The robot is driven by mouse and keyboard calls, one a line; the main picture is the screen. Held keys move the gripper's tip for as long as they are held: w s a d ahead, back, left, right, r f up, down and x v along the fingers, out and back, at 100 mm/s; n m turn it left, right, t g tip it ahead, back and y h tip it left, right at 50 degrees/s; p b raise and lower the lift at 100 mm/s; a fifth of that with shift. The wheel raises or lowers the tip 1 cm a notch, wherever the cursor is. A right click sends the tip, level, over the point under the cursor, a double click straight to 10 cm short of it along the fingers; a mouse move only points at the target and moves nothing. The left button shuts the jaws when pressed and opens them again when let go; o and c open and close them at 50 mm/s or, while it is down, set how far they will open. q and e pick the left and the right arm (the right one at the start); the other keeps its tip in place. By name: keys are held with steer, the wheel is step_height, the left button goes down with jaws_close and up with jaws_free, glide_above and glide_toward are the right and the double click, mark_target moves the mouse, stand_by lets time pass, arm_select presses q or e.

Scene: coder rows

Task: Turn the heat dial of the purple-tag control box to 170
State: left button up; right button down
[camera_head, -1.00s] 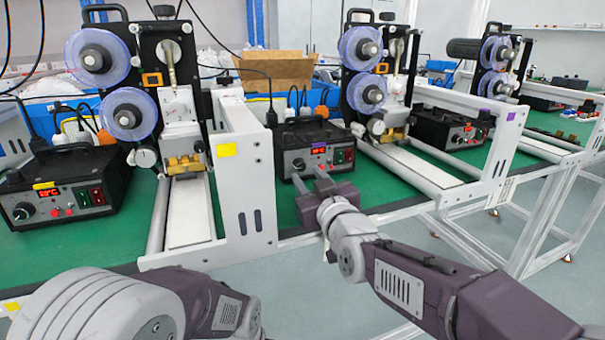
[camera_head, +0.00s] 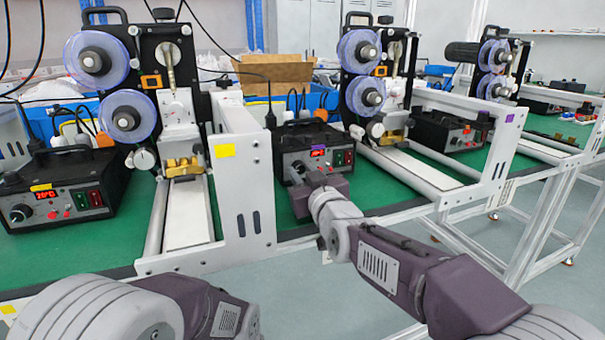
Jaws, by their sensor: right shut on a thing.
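The purple-tag control box (camera_head: 340,142) is a black box with a grey front in the middle of the head view. It stands on the green bench top, with a small purple tag above a lit red display too small to read. Its heat dial is at the left of the front, mostly hidden by my right gripper (camera_head: 300,176). My right gripper reaches in from the lower right and is shut on the dial. My left arm shows at the lower left, but its gripper is out of view.
A yellow-tag control box (camera_head: 62,187) stands at the left. A white frame (camera_head: 246,170) stands close left of the purple-tag box, and a spool machine (camera_head: 362,75) stands at its right. Another control box (camera_head: 450,130) is further right. Green bench surface (camera_head: 370,187) is clear in front.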

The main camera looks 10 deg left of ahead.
steer(key=m, duration=0.3)
steer(key=shift+b, duration=0.3)
steer(key=shift+m+b, duration=0.55)
steer(key=shift+m, duration=1.05)
steer(key=c, duration=1.4)
jaws_free()
steer(key=shift+c, duration=0.2)
steer(key=shift+s, duration=0.1)
